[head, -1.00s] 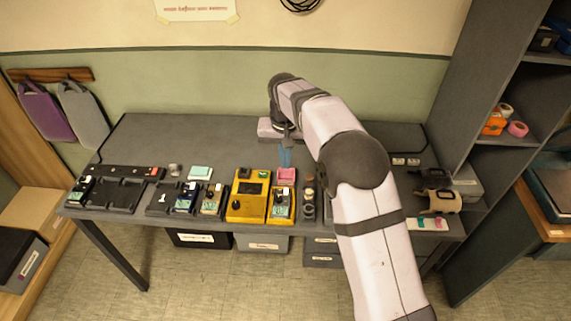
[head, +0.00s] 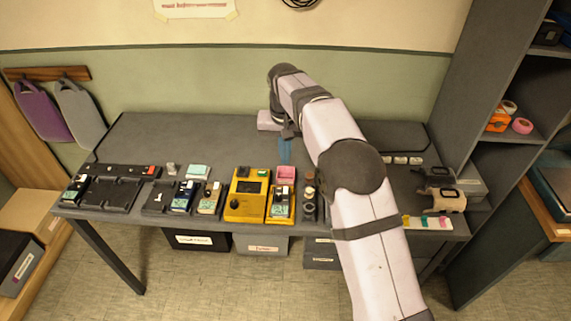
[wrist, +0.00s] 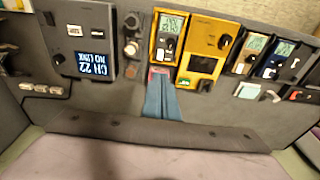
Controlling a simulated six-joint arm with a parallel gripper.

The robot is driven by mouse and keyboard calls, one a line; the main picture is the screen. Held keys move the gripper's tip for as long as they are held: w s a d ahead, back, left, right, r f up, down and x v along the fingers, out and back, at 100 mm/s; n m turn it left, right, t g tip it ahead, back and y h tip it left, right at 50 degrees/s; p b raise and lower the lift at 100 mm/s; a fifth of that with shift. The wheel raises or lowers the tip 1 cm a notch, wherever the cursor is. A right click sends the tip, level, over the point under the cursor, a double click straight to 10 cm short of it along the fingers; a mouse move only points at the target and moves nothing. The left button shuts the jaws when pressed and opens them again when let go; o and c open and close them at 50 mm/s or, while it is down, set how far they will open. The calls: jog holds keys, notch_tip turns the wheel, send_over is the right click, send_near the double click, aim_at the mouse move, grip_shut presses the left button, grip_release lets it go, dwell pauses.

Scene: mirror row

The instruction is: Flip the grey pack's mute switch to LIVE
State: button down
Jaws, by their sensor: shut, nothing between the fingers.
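A pack with a pale teal screen and a dark knob sits in a yellow cradle (head: 280,220); it looks greyish (wrist: 171,25), though its exact colour and switch setting are too small to tell. Other packs stand to its left in the head view: a tan one (head: 209,199), a blue one (head: 183,196) and a dark one (head: 75,189) at the far left. My gripper (head: 284,158) has blue fingers, shut and empty, over the table behind the yellow cradle. In the wrist view its fingers (wrist: 158,80) point toward the cradle, apart from the pack.
A yellow unit (head: 246,206) stands left of the cradle, a pink box (head: 286,173) just behind it and a column of round knobs (head: 309,195) to its right. A dark unit reading CH 22 (wrist: 88,38) shows in the wrist view. The rear table is mostly clear.

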aim_at(286, 190)
jog(key=f+p, duration=0.1)
jog(key=f, duration=0.3)
jog(key=w+f+p, duration=0.1)
jog(key=f, duration=0.3)
jog(key=f+p, duration=0.2)
jog(key=f, duration=0.3)
jog(key=shift+w, duration=0.4)
jog(key=shift+f, duration=0.1)
jog(key=shift+w+f+b, duration=0.15)
jog(key=shift+f+b, duration=0.4)
jog(key=shift+b, duration=0.2)
jog(key=shift+r+p, duration=0.3)
jog(key=shift+r, duration=0.05)
jog(key=shift+f, duration=0.1)
jog(key=shift+s, duration=0.2)
jog(key=shift+s+f, duration=0.1)
jog(key=shift+s, duration=0.25)
jog(key=shift+s+p, duration=0.3)
jog(key=shift+s, duration=0.15)
